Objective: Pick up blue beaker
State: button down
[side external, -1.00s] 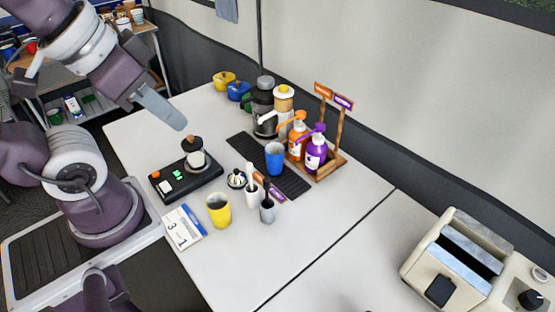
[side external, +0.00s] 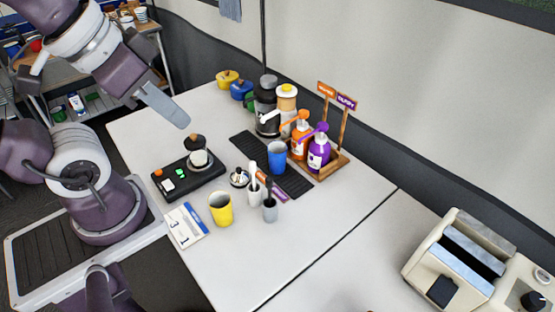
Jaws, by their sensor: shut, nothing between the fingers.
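The blue beaker (side external: 277,158) stands upright on the dark slatted mat (side external: 294,182), in front of the orange and purple pump bottles. My gripper (side external: 182,120) is shut and empty. It hangs in the air to the left of the beaker, pointing down and to the right, clear of the table. Nothing touches the beaker.
A black scale (side external: 187,181) with a small jar on it, a yellow cup (side external: 221,209), a white holder (side external: 254,190) and a grey holder (side external: 270,206) stand left of and in front of the beaker. Purple (side external: 319,152) and orange (side external: 299,138) bottles are behind. A toaster (side external: 463,262) is at right.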

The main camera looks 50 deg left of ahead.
dwell(0.3)
jog(key=c, duration=0.5)
grip_release()
jog(key=shift+w, duration=0.1)
